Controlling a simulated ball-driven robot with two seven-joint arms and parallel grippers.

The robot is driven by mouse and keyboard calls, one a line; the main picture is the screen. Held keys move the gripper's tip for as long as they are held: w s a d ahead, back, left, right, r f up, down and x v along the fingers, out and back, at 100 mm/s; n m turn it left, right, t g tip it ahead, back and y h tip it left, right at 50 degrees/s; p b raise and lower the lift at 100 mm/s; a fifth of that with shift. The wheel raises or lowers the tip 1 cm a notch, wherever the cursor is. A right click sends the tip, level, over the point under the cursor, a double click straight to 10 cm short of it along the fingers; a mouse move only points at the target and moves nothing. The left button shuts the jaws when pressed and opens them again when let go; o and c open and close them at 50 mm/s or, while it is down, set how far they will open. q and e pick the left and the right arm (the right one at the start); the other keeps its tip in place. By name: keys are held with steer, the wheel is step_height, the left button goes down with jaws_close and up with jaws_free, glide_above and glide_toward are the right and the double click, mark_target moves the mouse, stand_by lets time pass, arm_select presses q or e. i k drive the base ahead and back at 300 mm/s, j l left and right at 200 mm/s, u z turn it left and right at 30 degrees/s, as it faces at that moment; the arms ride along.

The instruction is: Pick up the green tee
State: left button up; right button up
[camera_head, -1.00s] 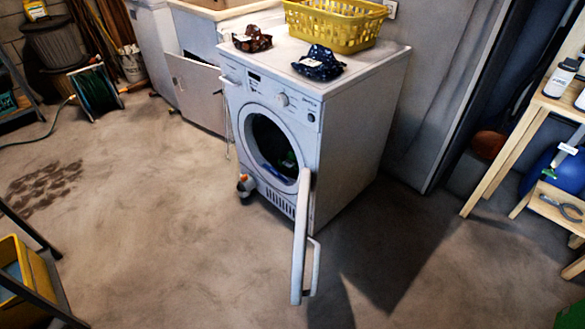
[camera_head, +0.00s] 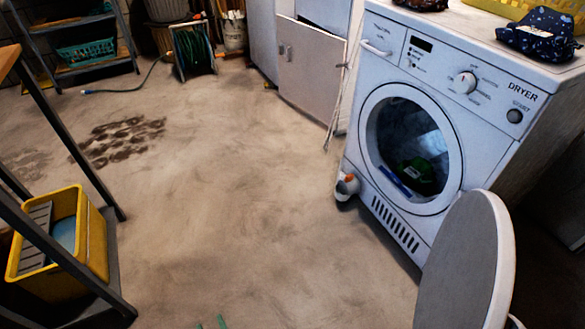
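The green tee (camera_head: 422,171) is a dark green bundle low inside the drum of the white dryer (camera_head: 497,133). It shows through the round opening, and part of it is in shadow. A blue item (camera_head: 396,183) lies at the front lip of the opening, close to the tee. The dryer's round door (camera_head: 468,262) stands open toward me at lower right. Two small green tips of my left gripper (camera_head: 211,322) show at the bottom edge, apart and with bare floor between them. They are well away from the dryer. My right gripper is not in view.
A small white and orange object (camera_head: 347,187) stands on the floor at the dryer's front left. A yellow mop bucket (camera_head: 95,243) and dark metal frame are at left. A dark patterned hat (camera_head: 541,35) lies on the dryer. The middle floor is clear.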

mark_target(419, 169)
steer(key=i+j+u, duration=0.1)
steer(key=i+j, duration=0.2)
steer(key=i, duration=0.15)
steer(key=i+j, duration=0.25)
steer(key=i, duration=0.2)
steer(key=i+z, duration=0.25)
steer(key=z, duration=0.15)
steer(key=i+j+z, duration=0.1)
steer(key=i+z, duration=0.25)
steer(key=i+j+z, duration=0.15)
steer(key=z, duration=0.25)
steer(key=i+j+z, duration=0.15)
steer(key=i+z, duration=0.15)
steer(key=z, duration=0.2)
steer(key=i+j+z, duration=0.25)
steer(key=z, duration=0.25)
steer(key=i+j+z, duration=0.15)
steer(key=j+z, duration=0.35)
steer(key=i+j+z, duration=0.15)
steer(key=j+z, duration=0.15)
steer(key=z, duration=0.15)
steer(key=i, duration=0.15)
steer(key=z, duration=0.05)
